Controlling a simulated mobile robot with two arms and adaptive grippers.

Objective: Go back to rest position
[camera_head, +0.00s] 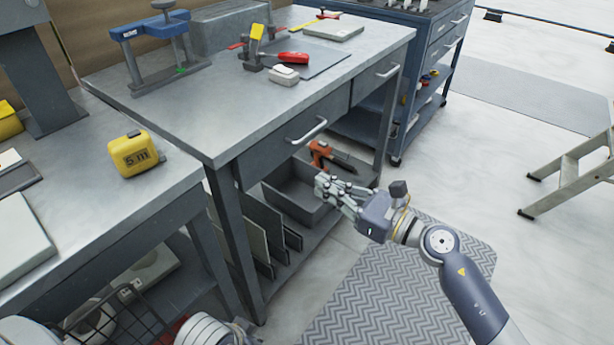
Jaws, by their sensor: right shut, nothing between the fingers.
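My right gripper (328,188) is shut and empty. It hangs in the air in front of the grey workbench (175,110), below the height of its top. In the picture its fingers overlap the grey bin (290,190) on the lower shelf; I cannot tell the exact gap. My right arm comes in from the lower right. My left gripper is not clearly in view.
An orange drill (322,155) lies by the bin. A drawer handle (308,131) sticks out from the bench. A yellow tape measure (133,154) stands on the left table. A step ladder (572,172) stands at right. The patterned mat (385,300) is clear.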

